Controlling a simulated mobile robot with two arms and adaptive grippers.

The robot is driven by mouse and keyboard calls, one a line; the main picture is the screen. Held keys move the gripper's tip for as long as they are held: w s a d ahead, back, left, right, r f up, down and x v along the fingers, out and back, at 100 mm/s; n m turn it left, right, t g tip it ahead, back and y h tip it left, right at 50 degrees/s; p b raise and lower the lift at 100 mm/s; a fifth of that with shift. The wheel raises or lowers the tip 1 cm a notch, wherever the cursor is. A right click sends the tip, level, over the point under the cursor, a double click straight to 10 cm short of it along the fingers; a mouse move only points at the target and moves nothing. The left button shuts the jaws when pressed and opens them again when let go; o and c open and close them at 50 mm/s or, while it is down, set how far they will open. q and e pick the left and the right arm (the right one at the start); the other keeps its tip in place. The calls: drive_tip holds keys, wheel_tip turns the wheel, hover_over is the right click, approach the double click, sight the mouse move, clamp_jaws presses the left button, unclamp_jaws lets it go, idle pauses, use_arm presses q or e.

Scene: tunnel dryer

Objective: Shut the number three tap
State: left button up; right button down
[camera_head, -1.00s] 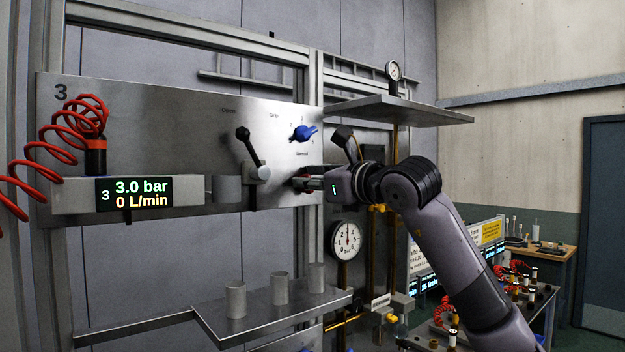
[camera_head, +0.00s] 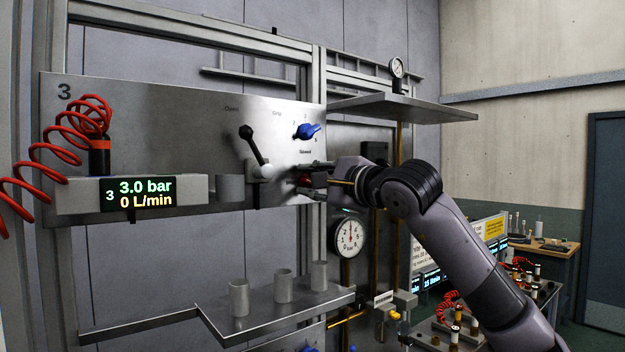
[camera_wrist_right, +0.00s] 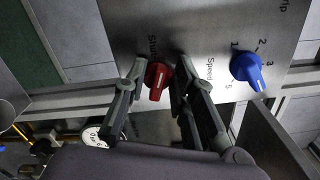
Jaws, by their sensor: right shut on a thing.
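The steel panel marked 3 (camera_head: 180,110) is in front of me in the head view. It carries a black-handled lever (camera_head: 250,142) on a pale hub, tilted up to the left, with an "Open" label above. A red knob (camera_wrist_right: 157,80) with a pale mark sits low on the panel in the right wrist view. My right gripper (camera_wrist_right: 159,68) has one finger on each side of it and is shut on it. In the head view this gripper (camera_head: 310,182) is at the panel's lower right edge, and little of the knob shows. My left gripper is not in view.
A blue numbered knob (camera_head: 306,131) is above my right gripper, beside it in the wrist view. A display (camera_head: 138,192) reads 3.0 bar and 0 L/min. A coiled red hose (camera_head: 92,115) hangs left. A shelf with grey cups (camera_head: 283,287) is below; another shelf (camera_head: 405,105) juts out above my wrist.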

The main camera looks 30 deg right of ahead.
drive_tip(key=shift+f+n, duration=0.2)
drive_tip(key=shift+n, duration=1.8)
drive_tip(key=c, duration=1.7)
unclamp_jaws()
drive_tip(key=s, duration=1.2)
drive_tip(key=shift+d, duration=0.4)
